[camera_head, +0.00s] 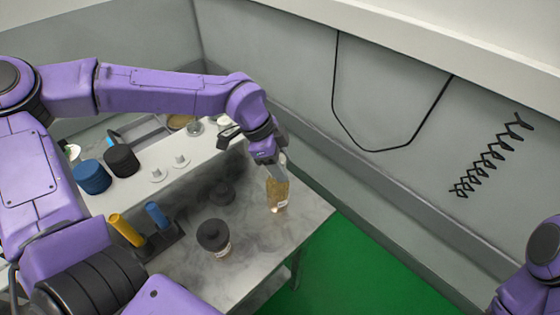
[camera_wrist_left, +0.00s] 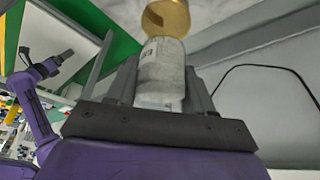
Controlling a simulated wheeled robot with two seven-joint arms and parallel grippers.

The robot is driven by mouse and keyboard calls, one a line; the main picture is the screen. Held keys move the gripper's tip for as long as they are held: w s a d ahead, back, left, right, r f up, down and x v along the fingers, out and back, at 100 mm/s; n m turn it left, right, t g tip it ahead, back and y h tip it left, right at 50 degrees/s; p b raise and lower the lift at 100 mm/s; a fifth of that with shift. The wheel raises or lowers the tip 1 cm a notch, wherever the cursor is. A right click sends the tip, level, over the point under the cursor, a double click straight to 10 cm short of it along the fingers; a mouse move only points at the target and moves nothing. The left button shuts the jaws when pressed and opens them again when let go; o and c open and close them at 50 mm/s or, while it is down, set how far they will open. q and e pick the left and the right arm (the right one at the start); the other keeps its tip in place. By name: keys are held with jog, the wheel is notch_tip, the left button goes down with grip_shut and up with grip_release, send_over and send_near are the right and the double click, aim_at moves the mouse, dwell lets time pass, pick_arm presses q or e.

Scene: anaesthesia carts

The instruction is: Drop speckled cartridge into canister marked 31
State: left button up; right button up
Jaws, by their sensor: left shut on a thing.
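My left gripper (camera_head: 277,173) is low over the right part of the cart top, directly above an amber canister (camera_head: 278,196) with a small pale label too small to read. In the left wrist view the fingers (camera_wrist_left: 163,92) are shut on a pale grey-white cartridge (camera_wrist_left: 162,68) with small dark print; any speckles are hard to make out. The amber canister (camera_wrist_left: 166,17) shows just beyond the cartridge's far end; I cannot tell whether they touch. A dark-lidded canister (camera_head: 213,237) with a pale label stands nearer. My right gripper is not in view.
A dark round piece (camera_head: 222,192) lies behind the dark-lidded canister. A black holder (camera_head: 163,240) with yellow and blue cylinders stands at left. Blue (camera_head: 92,177) and black (camera_head: 121,160) containers stand on the raised shelf. The cart's right edge drops to green floor.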

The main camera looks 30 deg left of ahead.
pick_arm(q)
jog(key=shift+w+d+f+b, duration=0.1)
jog(key=shift+f+b, duration=0.4)
jog(key=shift+f, duration=0.35)
jog(key=shift+f+b, duration=1.05)
jog(key=shift+f, duration=0.3)
jog(key=o, duration=1.2)
jog(key=b+v, duration=0.1)
jog(key=v, duration=0.9)
jog(key=shift+r, duration=0.35)
jog(key=shift+f, duration=0.1)
